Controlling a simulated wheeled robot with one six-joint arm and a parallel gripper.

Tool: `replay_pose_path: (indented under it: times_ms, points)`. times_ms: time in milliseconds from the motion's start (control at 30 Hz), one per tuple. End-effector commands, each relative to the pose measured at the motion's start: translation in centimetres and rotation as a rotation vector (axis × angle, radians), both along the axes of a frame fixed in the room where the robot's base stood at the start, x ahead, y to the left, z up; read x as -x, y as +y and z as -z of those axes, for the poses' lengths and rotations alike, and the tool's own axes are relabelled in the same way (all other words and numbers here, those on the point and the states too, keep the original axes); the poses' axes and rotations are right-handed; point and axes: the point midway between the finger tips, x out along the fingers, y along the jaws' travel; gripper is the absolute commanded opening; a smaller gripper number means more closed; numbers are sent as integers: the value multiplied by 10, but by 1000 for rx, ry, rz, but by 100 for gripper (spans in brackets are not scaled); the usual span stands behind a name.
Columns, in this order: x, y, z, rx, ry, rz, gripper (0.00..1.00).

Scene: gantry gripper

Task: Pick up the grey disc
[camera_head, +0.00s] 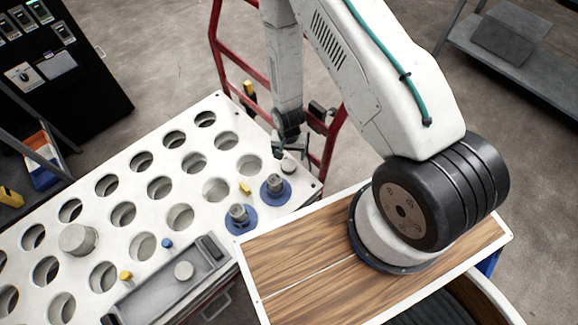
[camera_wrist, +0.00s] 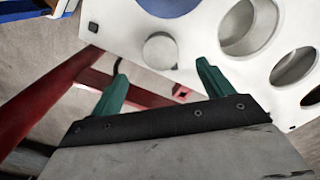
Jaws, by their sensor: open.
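A small grey disc (camera_head: 289,166) lies on the white perforated table (camera_head: 228,109), near its right corner. It also shows in the wrist view (camera_wrist: 160,50), on the bare white top and just beyond my fingertips. My gripper (camera_head: 279,151) is over the table's right end, close to this disc. In the wrist view, my gripper (camera_wrist: 163,70) has its two green fingers spread wide, with nothing between them. The disc lines up with the gap between the fingers, and I see no contact.
Two blue-based grey pieces (camera_head: 275,188) (camera_head: 240,217) stand close to the disc. A grey cylinder (camera_head: 78,239) stands among several round holes. A grey tray (camera_head: 150,297) lies at the front. A red frame (camera_head: 225,60) rises behind the table's far edge.

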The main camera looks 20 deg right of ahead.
Motion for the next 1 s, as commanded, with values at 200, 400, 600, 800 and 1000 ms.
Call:
replay_pose_path:
  times_ms: [200,400,600,800,1000]
  points:
    - [-2,0,22,-1,-12,21,80]
    - [-1,0,48,-1,-10,21,80]
    - [-2,0,73,-1,-12,20,80]
    - [-2,0,76,-1,-12,20,80]
    - [-2,0,76,-1,-12,20,49]
